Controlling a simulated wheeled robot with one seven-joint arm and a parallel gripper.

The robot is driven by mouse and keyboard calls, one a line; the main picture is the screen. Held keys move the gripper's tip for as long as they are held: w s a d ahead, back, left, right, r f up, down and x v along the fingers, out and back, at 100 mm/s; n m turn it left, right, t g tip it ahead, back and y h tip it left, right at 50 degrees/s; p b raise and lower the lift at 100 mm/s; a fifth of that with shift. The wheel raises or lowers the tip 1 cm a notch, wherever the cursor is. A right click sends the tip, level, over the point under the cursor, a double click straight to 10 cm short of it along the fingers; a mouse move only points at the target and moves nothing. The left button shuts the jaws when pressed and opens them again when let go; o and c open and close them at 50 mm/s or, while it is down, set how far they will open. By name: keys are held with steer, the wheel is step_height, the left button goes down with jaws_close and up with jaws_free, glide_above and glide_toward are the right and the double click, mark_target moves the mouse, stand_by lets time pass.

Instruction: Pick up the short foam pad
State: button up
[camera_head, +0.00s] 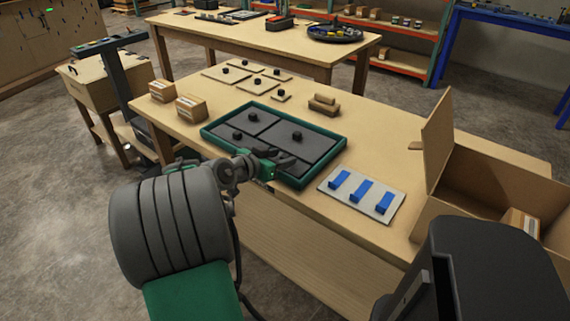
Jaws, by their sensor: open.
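A green-rimmed tray (334,152) lies on the near table. Several flat dark grey pads with black knobs lie in it: one at the back left (240,119), a larger one at the right (312,145), and others at the front left, partly hidden by my gripper. They may be the foam pads; I cannot tell which is the short one. My gripper (284,161) is open over the tray's near edge, with no object visible between its fingers. I cannot tell its height above the tray.
A light panel with blue blocks (336,180) lies right of the tray. An open cardboard box (438,186) stands at the right.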

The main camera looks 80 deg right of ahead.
jaws_close()
stand_by(0.5)
